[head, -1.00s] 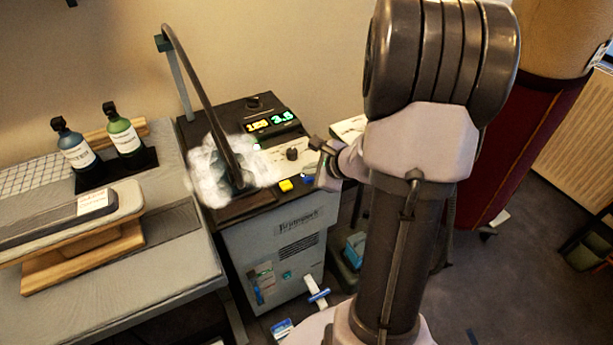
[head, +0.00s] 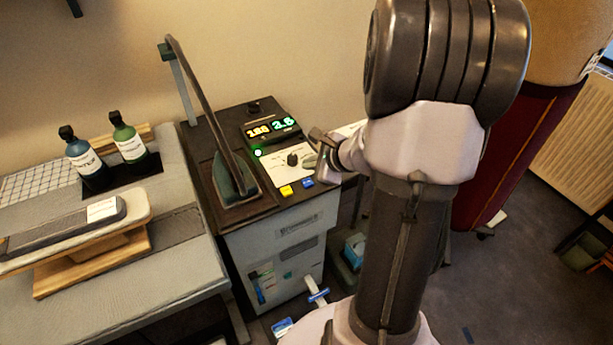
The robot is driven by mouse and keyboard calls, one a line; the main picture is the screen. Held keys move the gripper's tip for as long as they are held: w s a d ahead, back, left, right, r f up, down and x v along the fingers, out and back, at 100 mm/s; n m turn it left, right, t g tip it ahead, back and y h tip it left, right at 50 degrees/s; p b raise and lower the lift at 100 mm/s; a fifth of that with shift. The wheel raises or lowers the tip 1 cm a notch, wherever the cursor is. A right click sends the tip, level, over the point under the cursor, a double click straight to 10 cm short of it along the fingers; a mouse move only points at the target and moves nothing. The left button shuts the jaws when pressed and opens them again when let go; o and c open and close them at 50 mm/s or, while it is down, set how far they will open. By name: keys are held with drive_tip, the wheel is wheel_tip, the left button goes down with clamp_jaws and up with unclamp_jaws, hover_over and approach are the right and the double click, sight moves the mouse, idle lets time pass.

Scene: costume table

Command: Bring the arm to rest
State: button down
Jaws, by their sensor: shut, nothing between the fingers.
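My arm stands raised at the right centre of the head view, its thick dark upper joint filling the top. My gripper (head: 321,155) points left from behind the arm's pale joint. It is shut and holds nothing I can see. It appears over or beside the right edge of the steam station's control panel (head: 277,163); I cannot tell whether it touches. The fingertips are small and partly hidden.
The steam station (head: 290,242) has an iron (head: 236,186) on its left side and a lit display (head: 270,128). An ironing table (head: 120,262) with a green bottle (head: 130,147) and a blue bottle (head: 82,155) stands left. A dark red form (head: 505,140) stands right, beside open floor.

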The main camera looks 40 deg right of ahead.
wheel_tip(320, 180, up, 3)
drive_tip(key=shift+p, duration=0.85)
